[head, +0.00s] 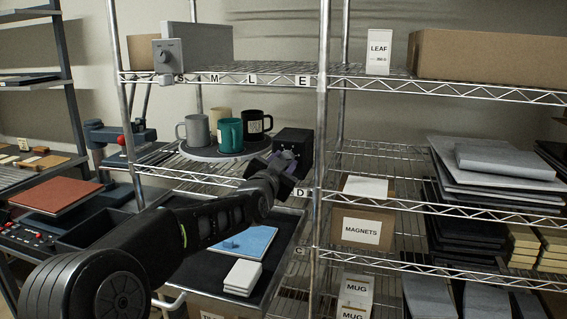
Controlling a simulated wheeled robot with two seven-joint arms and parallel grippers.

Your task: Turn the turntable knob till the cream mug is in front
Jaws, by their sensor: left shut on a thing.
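The turntable (190,153) is a round grey disc on the middle wire shelf. Several mugs stand on it. The teal mug (230,134) is at the front, the grey mug (194,130) at the left and the black mug (257,124) at the right. The cream mug (219,117) is at the back, partly hidden behind the teal one. A black box (293,147) stands to the right of the turntable. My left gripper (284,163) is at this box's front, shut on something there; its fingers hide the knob. My right gripper is not in view.
A shelf post (322,120) rises just right of the black box. Below, a dark tray holds a blue sheet (246,241) and white blocks (243,277). A box labelled MAGNETS (361,230) sits on the shelf at the right. A red-handled press (121,140) stands at the left.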

